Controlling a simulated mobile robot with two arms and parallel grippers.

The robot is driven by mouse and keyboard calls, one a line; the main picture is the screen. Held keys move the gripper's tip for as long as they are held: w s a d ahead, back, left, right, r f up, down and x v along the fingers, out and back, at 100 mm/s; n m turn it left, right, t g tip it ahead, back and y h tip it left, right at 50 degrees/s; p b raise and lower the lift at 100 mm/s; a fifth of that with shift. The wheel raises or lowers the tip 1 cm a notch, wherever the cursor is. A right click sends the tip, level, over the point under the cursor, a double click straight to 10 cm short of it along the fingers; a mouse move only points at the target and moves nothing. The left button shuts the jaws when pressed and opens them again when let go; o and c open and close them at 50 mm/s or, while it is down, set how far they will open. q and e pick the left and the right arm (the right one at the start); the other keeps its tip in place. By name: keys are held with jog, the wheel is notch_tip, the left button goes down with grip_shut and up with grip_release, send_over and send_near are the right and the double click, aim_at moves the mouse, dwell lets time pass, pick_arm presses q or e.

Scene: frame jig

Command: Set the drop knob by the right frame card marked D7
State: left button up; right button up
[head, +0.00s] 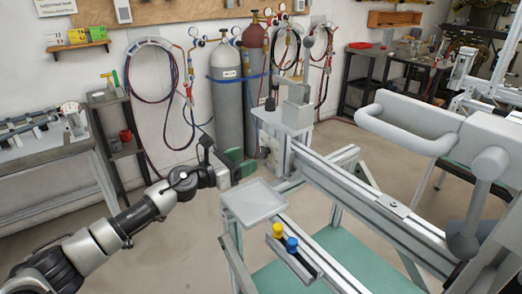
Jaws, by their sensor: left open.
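My left gripper (234,172) is open, with nothing visible between its fingers. It hangs left of the jig, just above and behind a flat grey plate (254,201). A yellow knob (278,230) and a blue knob (292,245) stand side by side on a narrow rail in front of that plate, apart from the gripper. I cannot tell which part is the drop knob. No frame card marked D7 is readable in this view. My right gripper is not in view.
The long grey jig beam (350,198) runs from the middle to the lower right. A thick light grey handle (408,130) stands above it at right. A grey gas cylinder (228,95) stands behind. A bench (50,150) is at left. Open floor lies between.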

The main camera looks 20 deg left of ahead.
aim_at(260, 154)
pick_arm(q)
jog(key=x, duration=0.6)
jog(key=shift+f, duration=0.1)
jog(key=c, duration=0.9)
